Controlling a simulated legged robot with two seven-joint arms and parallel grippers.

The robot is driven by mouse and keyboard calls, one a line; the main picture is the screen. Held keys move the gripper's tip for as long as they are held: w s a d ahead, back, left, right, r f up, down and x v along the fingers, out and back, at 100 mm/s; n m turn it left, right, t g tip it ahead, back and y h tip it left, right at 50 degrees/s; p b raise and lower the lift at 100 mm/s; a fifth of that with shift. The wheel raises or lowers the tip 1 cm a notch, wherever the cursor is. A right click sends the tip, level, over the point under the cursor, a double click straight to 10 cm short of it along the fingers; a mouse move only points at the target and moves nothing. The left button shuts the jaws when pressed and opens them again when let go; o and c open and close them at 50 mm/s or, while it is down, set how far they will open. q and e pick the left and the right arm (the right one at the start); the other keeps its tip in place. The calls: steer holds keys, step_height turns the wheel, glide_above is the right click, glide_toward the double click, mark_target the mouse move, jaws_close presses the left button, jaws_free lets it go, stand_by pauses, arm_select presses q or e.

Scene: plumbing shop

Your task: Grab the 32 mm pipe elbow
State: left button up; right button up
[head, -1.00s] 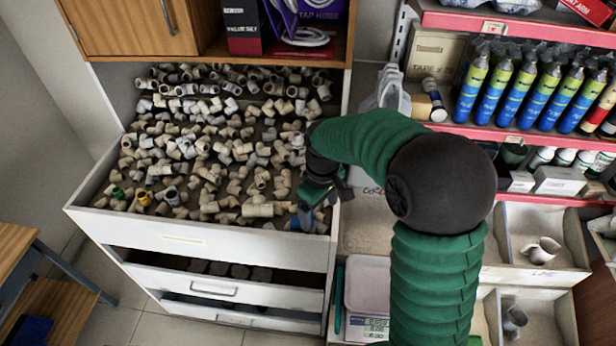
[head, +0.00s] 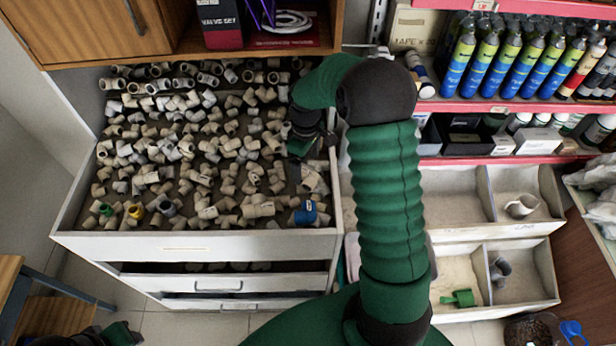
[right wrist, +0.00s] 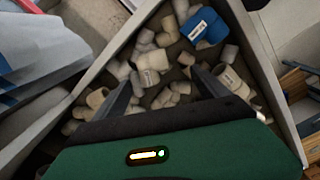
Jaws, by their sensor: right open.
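Many pale grey and beige pipe elbows (head: 258,208) lie loose in the open top drawer (head: 190,245); I cannot tell which is the 32 mm one. A blue fitting with a white label (head: 306,213) lies in its front right corner and also shows in the right wrist view (right wrist: 205,27). My right gripper (head: 303,147) is over the drawer's right side, behind the blue fitting. In the right wrist view its fingers (right wrist: 163,85) are apart, with pale elbows beyond them and nothing held. Dark green and black parts of my left arm (head: 110,335) show at the bottom left; its jaws are unclear.
The drawer's right wall (head: 335,195) is close to my right gripper. A wooden cabinet (head: 110,30) overhangs the drawer's back. Red shelves with spray bottles (head: 490,65) and pale bins (head: 515,235) stand to the right. A wooden stool (head: 20,290) is at the lower left.

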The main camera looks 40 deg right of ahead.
mark_target(308, 175)
steer(key=f, duration=0.1)
steer(key=w+f, duration=0.1)
steer(key=f, duration=0.2)
steer(key=shift+w+d+f+p, duration=0.1)
steer(key=shift+w+d+p, duration=0.15)
steer(key=shift+d+p, duration=0.15)
steer(key=f, duration=0.1)
steer(key=f+p, duration=0.1)
steer(key=d+f, duration=0.1)
steer(key=f, duration=0.1)
steer(key=shift+s, duration=0.35)
steer(key=shift+f, duration=0.1)
steer(key=shift+w+a, duration=0.1)
steer(key=shift+a, duration=0.1)
steer(key=shift+c, duration=0.2)
steer(key=shift+w+a, duration=0.1)
steer(key=shift+a, duration=0.05)
steer(key=c, duration=1)
arm_select(q)
steer(key=shift+w+d+r, duration=0.2)
steer(key=shift+w+r, duration=0.05)
steer(key=shift+r, duration=0.3)
steer(key=shift+w+d+r, duration=0.2)
steer(key=shift+r, duration=0.3)
arm_select(e)
steer(key=shift+d, duration=0.25)
steer(key=c, duration=0.4)
